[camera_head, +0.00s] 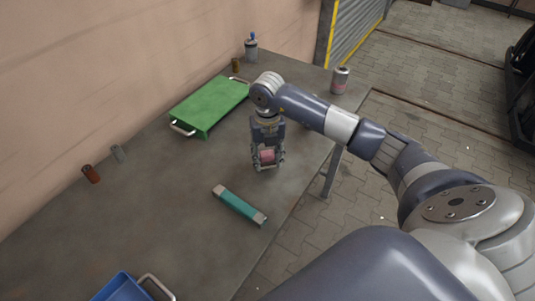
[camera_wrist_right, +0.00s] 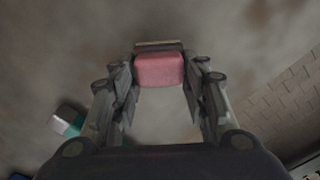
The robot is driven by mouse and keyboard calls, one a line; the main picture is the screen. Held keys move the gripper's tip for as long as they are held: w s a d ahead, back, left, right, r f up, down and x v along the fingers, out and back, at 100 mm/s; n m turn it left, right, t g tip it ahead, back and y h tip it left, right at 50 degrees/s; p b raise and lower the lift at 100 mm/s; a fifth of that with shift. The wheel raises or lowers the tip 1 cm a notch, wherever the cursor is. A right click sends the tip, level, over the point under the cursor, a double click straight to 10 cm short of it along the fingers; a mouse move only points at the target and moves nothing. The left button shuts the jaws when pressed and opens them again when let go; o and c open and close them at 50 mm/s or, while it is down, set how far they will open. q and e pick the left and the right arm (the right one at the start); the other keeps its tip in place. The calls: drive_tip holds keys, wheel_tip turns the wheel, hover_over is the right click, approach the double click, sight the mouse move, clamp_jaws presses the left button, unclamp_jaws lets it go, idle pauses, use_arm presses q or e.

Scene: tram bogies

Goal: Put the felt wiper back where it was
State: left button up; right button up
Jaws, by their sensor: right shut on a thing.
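A small pink block with rounded edges, apparently the felt wiper (camera_head: 267,156), is between the fingers of my right gripper (camera_head: 268,162). The gripper is shut on it and points down at the grey table. In the right wrist view the pink block (camera_wrist_right: 160,70) sits between the fingertips (camera_wrist_right: 160,82), with bare tabletop around it. I cannot tell whether it touches the table. My left gripper is not in view.
A teal bar with pale ends (camera_head: 240,205) lies nearer on the table (camera_head: 185,235). A green tray (camera_head: 210,105) stands behind to the left, a blue tray (camera_head: 122,288) at the front. A can (camera_head: 340,80), a bottle (camera_head: 251,47) and small cylinders (camera_head: 91,174) stand near the edges.

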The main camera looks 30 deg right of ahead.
sight(268, 156)
drive_tip(key=shift+f, duration=0.1)
drive_tip(key=shift+f, duration=0.15)
drive_tip(key=o, duration=1)
drive_tip(key=shift+r, duration=0.3)
drive_tip(key=shift+w+r, duration=0.1)
drive_tip(key=shift+r, duration=0.15)
wheel_tip(268, 156, up, 11)
drive_tip(key=b, duration=0.2)
drive_tip(key=shift+r+b, duration=0.2)
drive_tip(key=shift+b, duration=0.15)
